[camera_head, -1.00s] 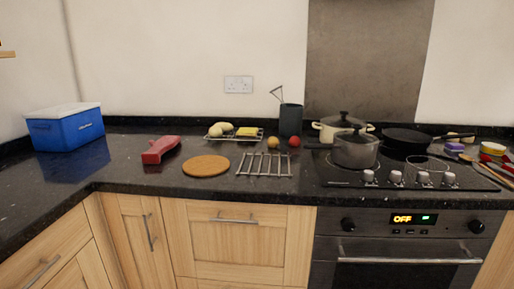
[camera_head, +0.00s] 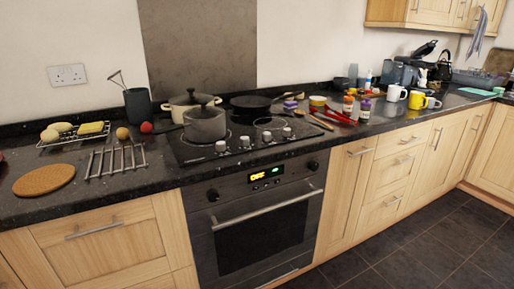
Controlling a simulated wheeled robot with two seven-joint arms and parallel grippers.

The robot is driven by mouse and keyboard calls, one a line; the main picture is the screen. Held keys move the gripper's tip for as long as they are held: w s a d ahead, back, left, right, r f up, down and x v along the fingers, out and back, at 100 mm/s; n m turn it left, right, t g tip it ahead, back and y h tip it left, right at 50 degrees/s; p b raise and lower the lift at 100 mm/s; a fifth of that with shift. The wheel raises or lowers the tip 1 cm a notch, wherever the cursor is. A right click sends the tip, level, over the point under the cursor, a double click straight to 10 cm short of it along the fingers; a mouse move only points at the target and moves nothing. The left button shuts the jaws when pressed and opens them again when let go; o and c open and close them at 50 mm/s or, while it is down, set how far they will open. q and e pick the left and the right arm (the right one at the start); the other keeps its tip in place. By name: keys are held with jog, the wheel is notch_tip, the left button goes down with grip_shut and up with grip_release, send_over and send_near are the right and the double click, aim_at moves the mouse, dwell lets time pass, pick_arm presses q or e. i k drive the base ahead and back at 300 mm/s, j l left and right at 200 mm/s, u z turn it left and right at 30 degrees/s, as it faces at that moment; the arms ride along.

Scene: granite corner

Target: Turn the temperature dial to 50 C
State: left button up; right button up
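Neither of my grippers is in view.
The hob (camera_head: 242,140) above the oven has several knobs along its front, a grey pot (camera_head: 205,125), a cream pot and a black pan. A long handle (camera_head: 268,208) crosses the oven door. The dark tiled floor (camera_head: 415,250) at right is clear.

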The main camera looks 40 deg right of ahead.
aim_at(313, 166)
jog(key=z, duration=1.6)
